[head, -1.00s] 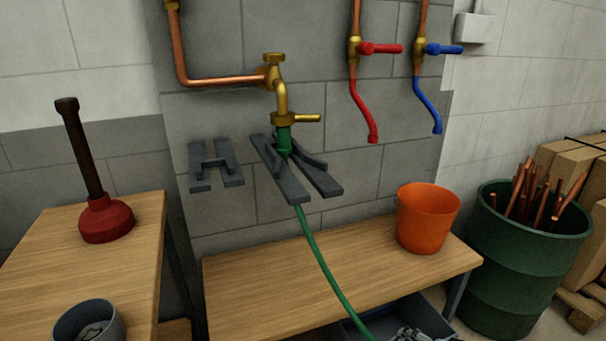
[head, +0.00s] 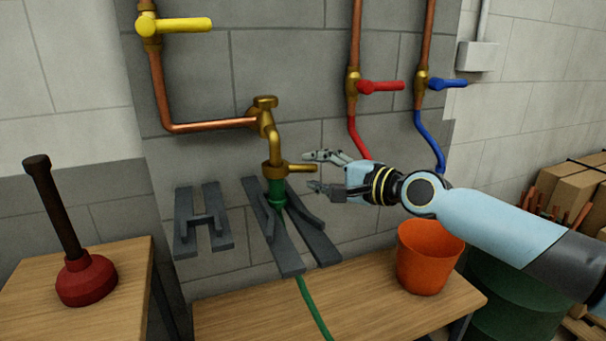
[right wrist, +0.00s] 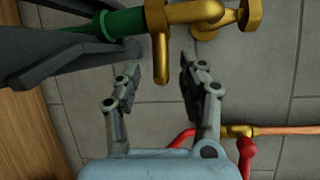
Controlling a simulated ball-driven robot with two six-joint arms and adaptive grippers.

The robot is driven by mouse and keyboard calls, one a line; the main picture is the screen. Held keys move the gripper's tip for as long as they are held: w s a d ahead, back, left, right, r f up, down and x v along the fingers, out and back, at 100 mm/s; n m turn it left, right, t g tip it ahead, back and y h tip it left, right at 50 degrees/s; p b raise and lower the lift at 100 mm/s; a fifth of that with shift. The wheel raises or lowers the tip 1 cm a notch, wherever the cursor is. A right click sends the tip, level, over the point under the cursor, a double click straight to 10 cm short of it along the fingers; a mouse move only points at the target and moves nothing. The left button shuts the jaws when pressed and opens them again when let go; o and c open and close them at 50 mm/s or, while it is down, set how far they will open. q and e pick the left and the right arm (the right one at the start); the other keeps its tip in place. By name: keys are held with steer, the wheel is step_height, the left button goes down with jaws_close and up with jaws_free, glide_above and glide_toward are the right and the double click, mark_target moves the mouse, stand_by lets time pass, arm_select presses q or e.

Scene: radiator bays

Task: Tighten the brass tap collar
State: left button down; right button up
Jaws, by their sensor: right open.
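The brass tap collar (head: 275,170) sits on the spout of the brass tap (head: 266,120), above the green hose end (head: 276,195). Its lever sticks out to the right. My right gripper (head: 311,171) is open and comes in from the right. In the head view its fingertips are above and below the lever's end. In the right wrist view, the collar (right wrist: 157,14) is at the top and its lever points down between the fingertips of the open gripper (right wrist: 160,66). No contact shows. My left gripper is not in view.
Grey wall brackets (head: 203,222) flank the hose below the tap. Red (head: 380,87) and blue (head: 448,83) valve levers hang above my right arm, a yellow one (head: 186,25) upper left. An orange bucket (head: 428,262) stands on the bench under my forearm. A plunger (head: 86,278) stands left.

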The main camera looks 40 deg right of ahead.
mark_target(310, 171)
steer(key=x, duration=0.4)
steer(key=shift+b, duration=0.3)
steer(key=shift+r, duration=0.1)
jaws_close()
steer(key=shift+s, duration=0.1)
